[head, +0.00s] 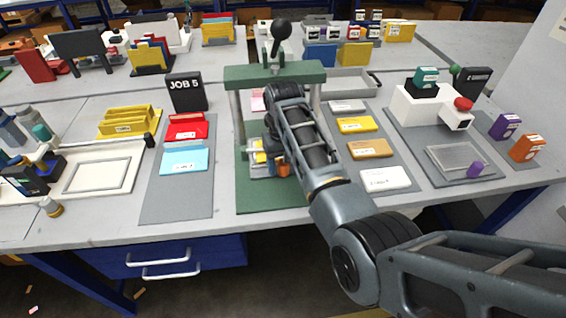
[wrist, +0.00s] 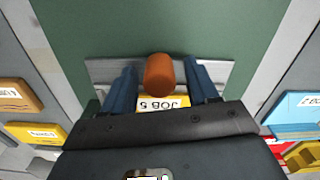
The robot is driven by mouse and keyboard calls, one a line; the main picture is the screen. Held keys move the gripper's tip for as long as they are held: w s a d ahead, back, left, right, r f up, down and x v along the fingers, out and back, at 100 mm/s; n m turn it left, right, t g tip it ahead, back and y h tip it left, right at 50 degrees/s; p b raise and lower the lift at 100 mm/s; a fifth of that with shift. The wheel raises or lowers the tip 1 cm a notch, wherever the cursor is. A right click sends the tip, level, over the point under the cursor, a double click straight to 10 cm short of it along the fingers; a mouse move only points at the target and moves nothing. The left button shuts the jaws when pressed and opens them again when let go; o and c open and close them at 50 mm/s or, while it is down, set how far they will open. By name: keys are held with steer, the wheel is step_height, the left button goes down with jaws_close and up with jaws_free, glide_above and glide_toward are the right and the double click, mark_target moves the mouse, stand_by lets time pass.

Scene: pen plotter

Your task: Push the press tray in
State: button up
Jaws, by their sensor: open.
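The press (head: 275,75) is a green frame with a black ball lever on a green base (head: 270,197). The press tray (head: 262,173) is a grey metal plate on that base, partly hidden by my arm; it also shows in the wrist view (wrist: 227,72). An orange-brown knob (wrist: 160,75) stands at the tray. A yellow block labelled JOB 5 (wrist: 163,102) shows beside the knob. My gripper (wrist: 160,84) is open, its blue fingers on either side of the knob with a gap on each side.
A grey mat with a red block (head: 187,127) and a light-blue block (head: 185,157) lies left of the press. Several labelled blocks, among them a white one (head: 385,179), lie to its right. A black JOB 5 sign (head: 187,92) stands behind. The green base's front is clear.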

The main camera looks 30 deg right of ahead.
steer(key=shift+c, duration=0.4)
jaws_close()
